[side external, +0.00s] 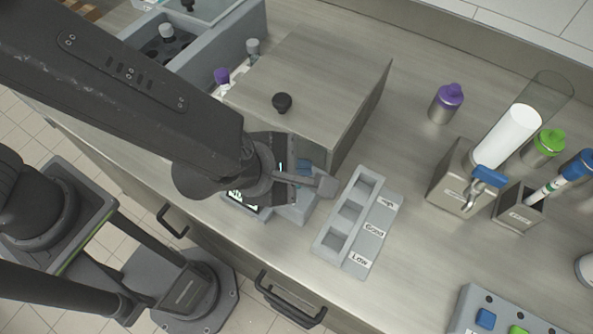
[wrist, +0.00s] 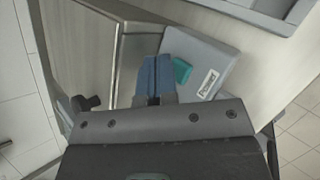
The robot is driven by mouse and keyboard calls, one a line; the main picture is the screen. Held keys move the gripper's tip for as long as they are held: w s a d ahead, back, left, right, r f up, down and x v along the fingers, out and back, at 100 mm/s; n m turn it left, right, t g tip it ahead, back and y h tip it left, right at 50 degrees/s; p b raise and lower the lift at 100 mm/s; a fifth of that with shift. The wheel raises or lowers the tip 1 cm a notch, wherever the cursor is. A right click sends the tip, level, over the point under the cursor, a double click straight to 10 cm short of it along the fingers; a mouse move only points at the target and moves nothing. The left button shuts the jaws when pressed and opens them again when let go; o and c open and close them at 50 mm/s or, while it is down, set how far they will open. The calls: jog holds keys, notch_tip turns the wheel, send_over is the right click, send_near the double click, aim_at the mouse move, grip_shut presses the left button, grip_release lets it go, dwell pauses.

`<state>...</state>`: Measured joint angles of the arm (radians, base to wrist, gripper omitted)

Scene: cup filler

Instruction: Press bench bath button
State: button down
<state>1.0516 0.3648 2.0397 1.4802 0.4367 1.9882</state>
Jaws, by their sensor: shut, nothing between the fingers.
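In the side view, my gripper (side external: 304,167) is over the grey unit (side external: 293,207) in front of the steel box (side external: 310,85). My wrist hides most of this unit and its button there. A lit screen (side external: 240,200) shows partly under my wrist.
The steel box has a black knob (side external: 282,102) on top. A grey rack (side external: 358,222) with compartments labelled Good and Low stands right of my gripper. A purple-capped bottle (side external: 446,104) and a dispenser (side external: 463,190) are farther right. Bare counter lies between.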

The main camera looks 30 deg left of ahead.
jog(key=shift+f, duration=0.15)
dwell(0.5)
jog(key=shift+f, duration=0.35)
jog(key=shift+f, duration=0.2)
dwell(0.5)
jog(key=shift+r, duration=0.7)
jog(key=shift+r, duration=3)
